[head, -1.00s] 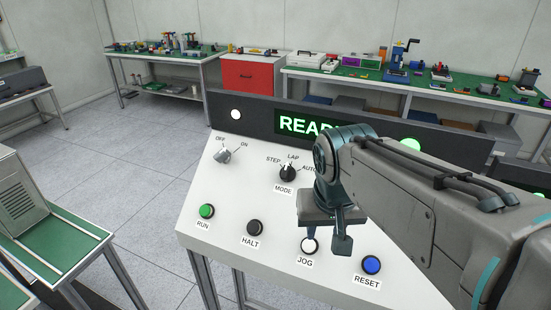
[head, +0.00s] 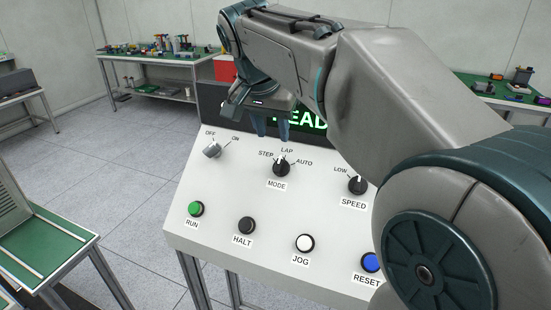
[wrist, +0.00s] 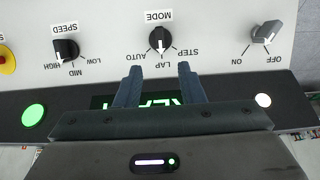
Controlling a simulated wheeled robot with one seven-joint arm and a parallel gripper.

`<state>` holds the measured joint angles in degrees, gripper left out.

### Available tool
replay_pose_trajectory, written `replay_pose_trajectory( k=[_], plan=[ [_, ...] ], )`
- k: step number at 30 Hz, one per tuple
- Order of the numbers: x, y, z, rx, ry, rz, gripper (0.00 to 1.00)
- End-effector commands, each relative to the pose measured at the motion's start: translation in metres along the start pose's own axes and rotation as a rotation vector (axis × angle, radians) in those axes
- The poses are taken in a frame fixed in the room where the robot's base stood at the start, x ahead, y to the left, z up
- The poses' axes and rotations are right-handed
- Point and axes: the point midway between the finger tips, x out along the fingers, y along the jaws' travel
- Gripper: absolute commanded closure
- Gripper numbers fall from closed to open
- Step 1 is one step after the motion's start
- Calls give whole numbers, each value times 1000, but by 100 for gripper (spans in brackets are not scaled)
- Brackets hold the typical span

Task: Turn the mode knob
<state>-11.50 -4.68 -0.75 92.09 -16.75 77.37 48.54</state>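The black MODE knob (head: 281,168) sits on the white sloping panel (head: 225,185), with STEP, LAP and AUTO marked around it. Its white pointer is toward LAP, also in the wrist view (wrist: 160,41). My gripper (head: 271,136) is behind the knob, near the display, with its fingers toward the panel. In the wrist view my gripper (wrist: 160,70) shows two separated fingers with nothing between them, on either side of the LAP label. The fingers are apart from the knob.
The OFF/ON switch (head: 212,150) is left of the knob and the SPEED knob (head: 357,185) is right. RUN (head: 196,209), HALT (head: 246,225), JOG (head: 304,243) and RESET (head: 371,262) buttons line the front. The lit display (head: 305,120) is partly hidden by my arm.

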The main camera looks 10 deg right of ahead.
Motion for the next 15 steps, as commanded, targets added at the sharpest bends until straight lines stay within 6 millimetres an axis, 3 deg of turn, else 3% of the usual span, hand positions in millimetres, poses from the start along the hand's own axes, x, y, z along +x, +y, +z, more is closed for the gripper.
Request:
replay_pose_trajectory(
  k=[6,15],
  plan=[
    [50,0,2,-3,-4,3,65],
    [93,-2,2,-5,-2,0,65]
  ],
)
